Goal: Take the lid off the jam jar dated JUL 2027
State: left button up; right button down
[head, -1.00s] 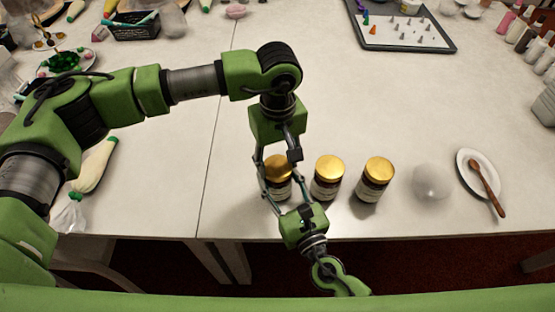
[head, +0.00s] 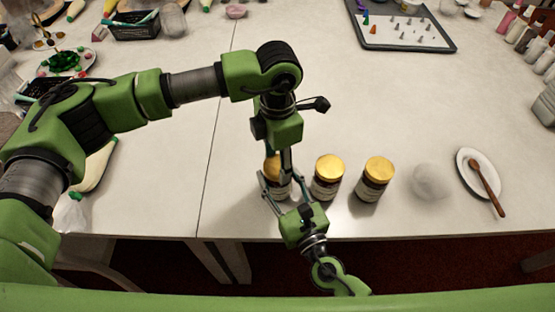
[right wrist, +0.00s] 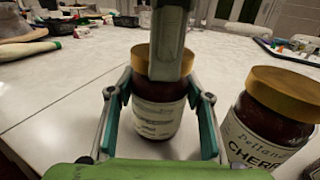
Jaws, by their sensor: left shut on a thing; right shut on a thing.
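Three dark jam jars with gold lids stand in a row near the table's front edge. The left jar (head: 284,189) has its gold lid (head: 271,167) on, partly hidden by my left gripper (head: 283,165), which reaches down from above and is shut on the lid. My right gripper (head: 277,184) comes from the front and is shut around the jar's body. In the right wrist view its fingers flank the jar (right wrist: 155,120), which stands upright. Its label is too small to read and I cannot make out a date. The middle jar (head: 326,189) and right jar (head: 370,189) have lids on.
The middle jar stands close to the right of my right gripper; its label (right wrist: 250,145) reads "CHERR". A whitish ball (head: 432,181) and a plate (head: 468,157) with a wooden spoon (head: 486,187) lie further right. A dark tray (head: 440,46) stands at the back. The table behind the jars is clear.

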aim_at(278, 166)
pick_arm(q)
jog(key=n, duration=0.6)
jog(key=shift+n, duration=0.3)
jog(key=n, duration=0.3)
jog(key=shift+n, duration=0.4)
jog(key=n, duration=0.3)
jog(key=shift+n, duration=0.3)
jog(key=shift+r, duration=0.2)
jog(key=shift+r, duration=0.95)
jog(key=shift+r, duration=2)
pick_arm(e)
jog(key=c, duration=1)
grip_release()
